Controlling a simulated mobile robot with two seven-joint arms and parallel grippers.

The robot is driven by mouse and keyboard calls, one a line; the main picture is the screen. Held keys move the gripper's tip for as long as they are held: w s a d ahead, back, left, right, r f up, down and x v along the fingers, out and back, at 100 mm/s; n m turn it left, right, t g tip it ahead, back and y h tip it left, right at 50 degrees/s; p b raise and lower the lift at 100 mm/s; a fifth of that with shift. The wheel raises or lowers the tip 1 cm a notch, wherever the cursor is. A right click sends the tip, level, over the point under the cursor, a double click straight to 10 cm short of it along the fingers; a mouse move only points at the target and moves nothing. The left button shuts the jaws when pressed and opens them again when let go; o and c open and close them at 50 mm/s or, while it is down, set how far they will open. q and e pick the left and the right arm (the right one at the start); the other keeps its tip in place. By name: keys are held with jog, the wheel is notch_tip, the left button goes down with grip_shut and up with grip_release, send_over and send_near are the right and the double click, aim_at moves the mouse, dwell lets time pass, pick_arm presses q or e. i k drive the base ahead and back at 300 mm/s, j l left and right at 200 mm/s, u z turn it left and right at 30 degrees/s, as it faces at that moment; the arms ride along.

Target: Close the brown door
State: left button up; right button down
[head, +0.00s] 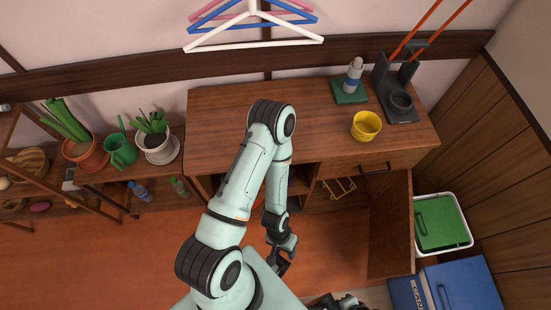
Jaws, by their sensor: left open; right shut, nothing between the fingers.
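The brown door (391,225) of the wooden cabinet (225,120) stands open at the cabinet's right end, swung out towards me. The compartment beside it is uncovered, and a yellow wire rack (338,188) shows inside. My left gripper (281,263) is in front of the cabinet, left of the door and apart from it. It is open and empty, pointing down. My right gripper (340,302) is at the bottom edge, below and left of the door, partly cut off by the frame. It is shut and empty.
A white bin with a green lid (437,222) and a blue box (447,287) stand right of the door. A yellow cup (366,126) and a bottle (353,74) stand on the cabinet top. Floor (335,240) is clear between my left gripper and the door.

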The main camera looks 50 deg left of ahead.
aim_at(391, 243)
jog(key=k+l+u, duration=0.1)
jog(key=u, duration=0.35)
jog(key=k+l+u, duration=0.1)
jog(key=u, duration=0.35)
jog(key=k+u, duration=0.15)
jog(key=u, duration=0.25)
jog(key=k, duration=0.2)
jog(key=l+z, duration=0.15)
jog(key=l, duration=0.65)
jog(key=i+l+z, duration=0.1)
jog(key=i+l, duration=0.05)
jog(key=l, duration=0.05)
